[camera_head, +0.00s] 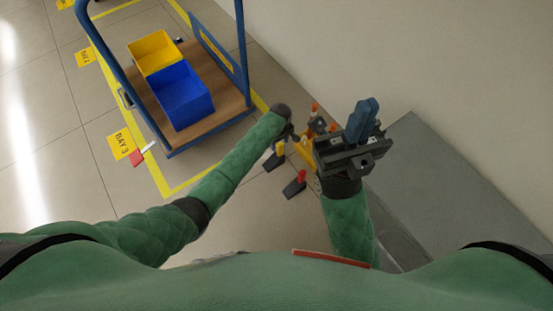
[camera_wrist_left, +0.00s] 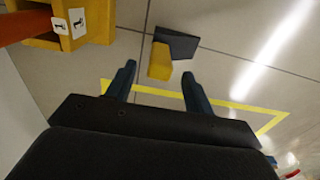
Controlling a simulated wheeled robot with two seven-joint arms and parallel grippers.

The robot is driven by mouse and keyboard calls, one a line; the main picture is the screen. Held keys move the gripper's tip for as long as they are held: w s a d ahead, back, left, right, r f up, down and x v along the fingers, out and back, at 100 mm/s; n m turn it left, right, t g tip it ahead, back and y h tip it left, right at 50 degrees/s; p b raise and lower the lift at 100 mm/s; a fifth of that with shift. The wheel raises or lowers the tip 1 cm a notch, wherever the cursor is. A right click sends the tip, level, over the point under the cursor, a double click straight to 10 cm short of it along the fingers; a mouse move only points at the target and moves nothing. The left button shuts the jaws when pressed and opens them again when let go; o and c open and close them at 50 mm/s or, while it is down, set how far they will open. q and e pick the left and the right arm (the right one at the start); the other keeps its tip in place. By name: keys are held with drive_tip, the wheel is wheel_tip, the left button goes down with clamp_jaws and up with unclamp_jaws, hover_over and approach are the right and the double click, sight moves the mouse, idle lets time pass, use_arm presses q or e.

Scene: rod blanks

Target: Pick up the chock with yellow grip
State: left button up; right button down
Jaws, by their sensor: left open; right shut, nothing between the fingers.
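The chock with yellow grip is a dark wedge (camera_wrist_left: 177,43) with a yellow block-like grip (camera_wrist_left: 160,62). In the left wrist view it lies on the floor beyond my left gripper (camera_wrist_left: 158,76), whose two blue fingers are open and empty; the grip appears between the fingertips, apart from them. In the head view the chock (camera_head: 274,163) lies near the end of my left arm, and my left gripper (camera_head: 289,133) is mostly hidden there. My right gripper (camera_head: 366,106) is shut and empty, with its blue fingers together, to the right.
A chock with red grip (camera_head: 295,187) lies close by. A yellow stand (camera_head: 303,150) with orange parts is beside the left gripper; it also shows in the left wrist view (camera_wrist_left: 97,20). A blue cart (camera_head: 209,122) carries yellow and blue bins. A grey surface (camera_head: 440,190) is at right.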

use_arm(q)
drive_tip(key=shift+d+f+b, duration=0.1)
drive_tip(key=shift+f+b, duration=1)
drive_tip(key=shift+f, duration=1.55)
clamp_jaws()
